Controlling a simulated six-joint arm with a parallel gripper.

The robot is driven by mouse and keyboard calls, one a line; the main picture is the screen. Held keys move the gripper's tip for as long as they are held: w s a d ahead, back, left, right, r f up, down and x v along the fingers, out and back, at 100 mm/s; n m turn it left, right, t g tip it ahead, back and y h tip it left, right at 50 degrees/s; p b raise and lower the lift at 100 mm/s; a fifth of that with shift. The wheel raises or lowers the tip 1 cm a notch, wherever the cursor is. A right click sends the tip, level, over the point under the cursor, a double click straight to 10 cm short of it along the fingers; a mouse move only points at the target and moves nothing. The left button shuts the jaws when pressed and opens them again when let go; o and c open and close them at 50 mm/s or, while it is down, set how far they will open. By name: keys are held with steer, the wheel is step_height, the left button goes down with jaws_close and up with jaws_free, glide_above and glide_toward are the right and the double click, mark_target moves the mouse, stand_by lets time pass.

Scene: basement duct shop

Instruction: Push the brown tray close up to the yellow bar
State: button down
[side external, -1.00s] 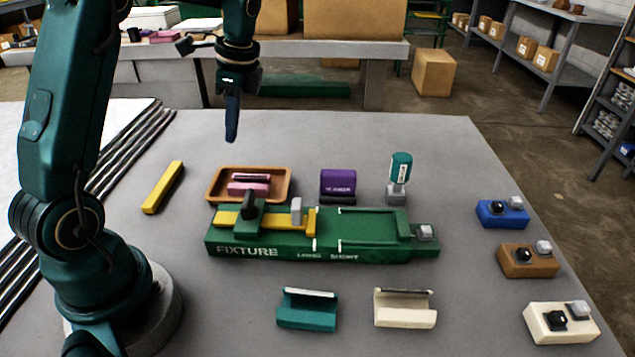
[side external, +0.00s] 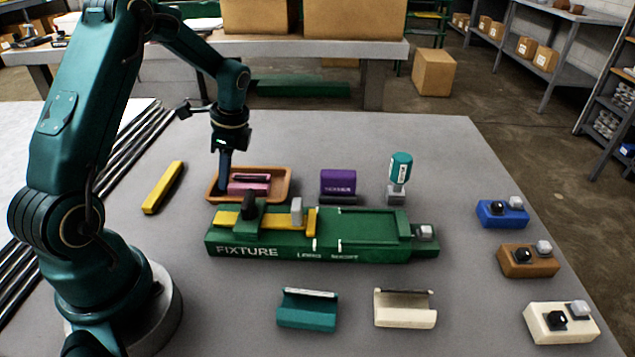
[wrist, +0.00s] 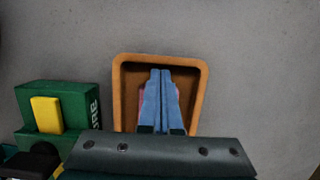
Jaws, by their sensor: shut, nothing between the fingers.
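The brown tray (side external: 283,186) lies on the grey table behind the green fixture, with a pink object (side external: 250,187) in it. The yellow bar (side external: 163,187) lies at an angle to the left of the tray, with a gap of bare table between them. My gripper (side external: 224,190) is shut and empty, pointing down at the left end of the tray. In the wrist view its blue fingers (wrist: 160,72) are together over the inside of the tray (wrist: 204,95), near its far wall, and partly hide the pink object. I cannot tell whether they touch the tray. The bar is outside the wrist view.
The green fixture (side external: 370,246) with yellow and grey parts stands close in front of the tray. A purple block (side external: 338,184) and a teal-handled stamp (side external: 400,168) stand to the right. Teal (side external: 307,312) and cream (side external: 405,310) holders lie in front.

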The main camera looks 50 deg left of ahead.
mark_target(181, 188)
steer(key=s+a, duration=0.6)
steer(key=shift+s+a, duration=0.3)
steer(key=shift+r, duration=0.1)
stand_by(0.3)
